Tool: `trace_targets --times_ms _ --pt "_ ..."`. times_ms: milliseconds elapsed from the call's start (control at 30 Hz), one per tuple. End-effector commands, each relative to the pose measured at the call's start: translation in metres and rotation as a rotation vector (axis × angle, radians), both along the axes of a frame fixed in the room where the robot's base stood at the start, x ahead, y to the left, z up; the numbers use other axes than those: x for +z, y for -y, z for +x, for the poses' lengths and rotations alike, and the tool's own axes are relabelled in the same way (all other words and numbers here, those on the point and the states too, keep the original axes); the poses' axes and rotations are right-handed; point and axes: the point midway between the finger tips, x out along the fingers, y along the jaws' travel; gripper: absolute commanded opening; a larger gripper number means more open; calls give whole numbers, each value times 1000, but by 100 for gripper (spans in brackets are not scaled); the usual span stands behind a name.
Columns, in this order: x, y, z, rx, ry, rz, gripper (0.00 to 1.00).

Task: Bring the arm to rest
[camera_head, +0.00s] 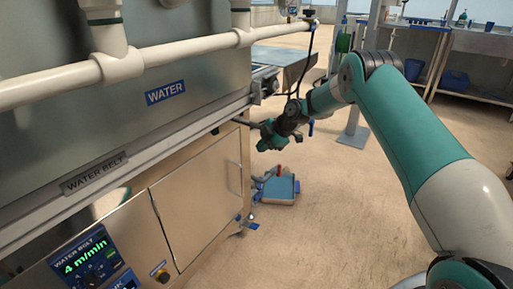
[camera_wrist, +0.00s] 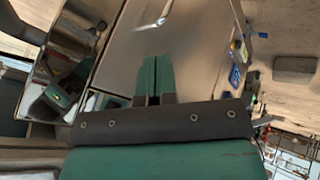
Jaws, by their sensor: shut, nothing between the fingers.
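My arm reaches in from the right in the head view. I cannot tell the exact gap between my gripper and the machine.
A white pipe (camera_head: 150,57) runs along the machine above a WATER sign. A control panel (camera_head: 88,262) reads 4 m/min. Workbenches (camera_head: 481,42) stand at the back right. Open floor (camera_head: 340,220) lies right of the machine.

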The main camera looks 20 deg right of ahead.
Motion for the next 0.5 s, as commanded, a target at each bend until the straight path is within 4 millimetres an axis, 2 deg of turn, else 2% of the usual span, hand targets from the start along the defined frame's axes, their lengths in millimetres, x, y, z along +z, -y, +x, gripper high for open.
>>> trace_targets --times_ms 33,200,333,500 --pt "16 8 -1 -1 3 -1 0" --pt "44 29 -7 1 2 0 0" --pt "57 39 -10 1 0 0 0" --pt "64 45 -12 2 0 0 0"
